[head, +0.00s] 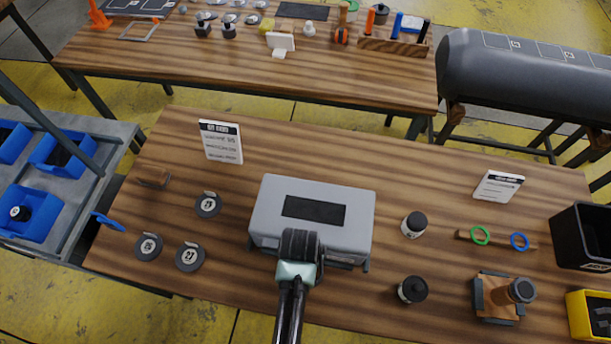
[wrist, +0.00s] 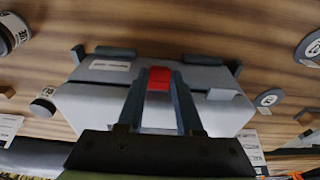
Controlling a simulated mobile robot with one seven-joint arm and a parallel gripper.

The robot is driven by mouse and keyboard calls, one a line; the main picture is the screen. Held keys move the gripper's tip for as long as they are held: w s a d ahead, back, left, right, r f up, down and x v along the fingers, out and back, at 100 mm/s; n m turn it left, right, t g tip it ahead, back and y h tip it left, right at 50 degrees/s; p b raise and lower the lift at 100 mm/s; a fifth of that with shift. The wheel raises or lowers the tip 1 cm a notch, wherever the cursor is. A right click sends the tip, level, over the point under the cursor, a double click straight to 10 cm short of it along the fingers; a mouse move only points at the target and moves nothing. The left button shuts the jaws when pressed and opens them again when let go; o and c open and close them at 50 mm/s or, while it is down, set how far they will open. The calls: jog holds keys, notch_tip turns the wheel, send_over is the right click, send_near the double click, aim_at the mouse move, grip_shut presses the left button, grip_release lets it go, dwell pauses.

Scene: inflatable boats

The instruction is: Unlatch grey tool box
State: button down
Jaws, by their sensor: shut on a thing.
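The grey tool box (head: 340,215) stands closed in the middle of the wooden table, with a dark panel on its lid. In the wrist view its pale grey body (wrist: 90,105) fills the middle of the picture. A red latch (wrist: 159,79) shows on its front between my fingertips. My gripper (wrist: 160,88) is at the front side of the box, with its two fingers closed on the red latch. In the head view my gripper (head: 298,262) and wrist hide the latch and the middle of the box's front.
Round numbered discs (head: 190,257) lie left of the box. Black-lidded jars (head: 414,224) and a wooden block with a knob (head: 497,298) stand to its right. A white sign (head: 221,141) stands behind left. A black bin (head: 585,237) is at the far right.

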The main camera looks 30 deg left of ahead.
jog(key=s+f+t+b, duration=0.1)
jog(key=t+b, duration=0.1)
jog(key=b, duration=0.1)
jog(key=s+f+t+y+b, duration=0.1)
jog(key=s+f+t+b, duration=0.1)
jog(key=t+b, duration=0.1)
jog(key=s+d+f+t+y+b, duration=0.1)
jog(key=t+b, duration=0.2)
jog(key=b, duration=0.1)
jog(key=shift+s+d+f, duration=0.1)
jog(key=shift+s+f, duration=0.05)
jog(key=shift+f, duration=0.1)
jog(key=shift+f+t+y+b, duration=0.1)
jog(key=shift+t+y+b, duration=0.2)
jog(key=shift+t+b, duration=0.55)
jog(key=c, duration=0.6)
grip_release()
jog(key=shift+o, duration=0.2)
jog(key=shift+s, duration=0.15)
